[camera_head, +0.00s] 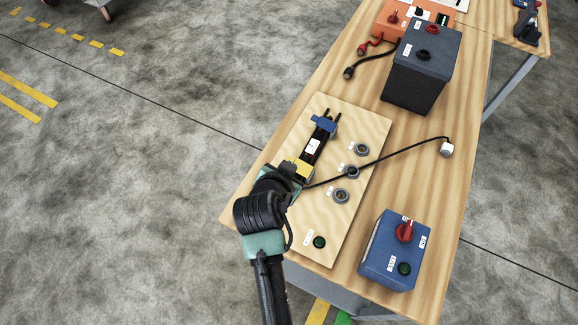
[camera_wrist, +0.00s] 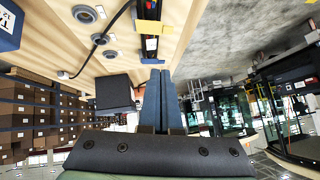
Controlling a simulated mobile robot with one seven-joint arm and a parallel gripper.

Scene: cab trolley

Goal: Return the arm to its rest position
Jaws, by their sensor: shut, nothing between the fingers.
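My arm (camera_head: 262,215) reaches up from the bottom of the head view to the near left edge of the wooden board. In that view I cannot make out the fingers clearly. In the wrist view my gripper (camera_wrist: 159,74) has its two blue-grey fingers together, with nothing between them. The fingertips point toward a dark rail device, which lies on the board (camera_head: 345,120) and has a yellow block (camera_head: 302,169), a white label (camera_head: 312,146) and a blue block (camera_head: 325,122). From the wrist view I cannot tell the exact gap to the device.
A black cable with a white plug (camera_head: 446,150) crosses the board beside round sockets (camera_head: 341,195). A blue box with a red knob (camera_head: 395,250) stands at the near right. A dark box (camera_head: 422,65) stands farther back.

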